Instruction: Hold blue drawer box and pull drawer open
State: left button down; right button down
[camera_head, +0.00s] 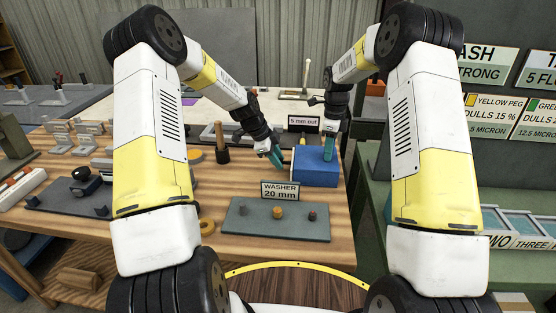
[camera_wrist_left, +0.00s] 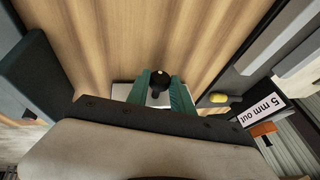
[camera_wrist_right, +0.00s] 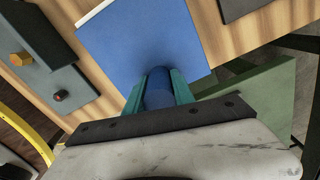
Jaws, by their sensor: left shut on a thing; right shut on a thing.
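The blue drawer box (camera_head: 315,168) sits on the wooden bench near its right edge; it fills the upper middle of the right wrist view (camera_wrist_right: 140,40). My right gripper (camera_head: 329,152) points down and is shut on the blue round post (camera_wrist_right: 158,90) on top of the box. My left gripper (camera_head: 277,157) is at the box's left side, shut on a small black knob (camera_wrist_left: 159,82). A pale drawer piece (camera_wrist_left: 124,91) shows behind the left fingers. A pale edge lies along the box's side in the right wrist view. I cannot tell how far the drawer is open.
A grey tray with small pegs (camera_head: 277,222) and a "WASHER 20 mm" sign (camera_head: 280,191) lie in front of the box. A wooden-handled tool (camera_head: 222,142) stands left. A "5 mm out" sign (camera_head: 304,122) stands behind. Bare bench lies left of the box.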

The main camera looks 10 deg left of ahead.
dwell(0.5)
pick_arm(q)
jog(key=a, duration=1.1)
pick_arm(e)
jog(key=shift+d, duration=0.1)
pick_arm(q)
jog(key=c, duration=1.1)
grip_release()
jog(key=v, duration=1.2)
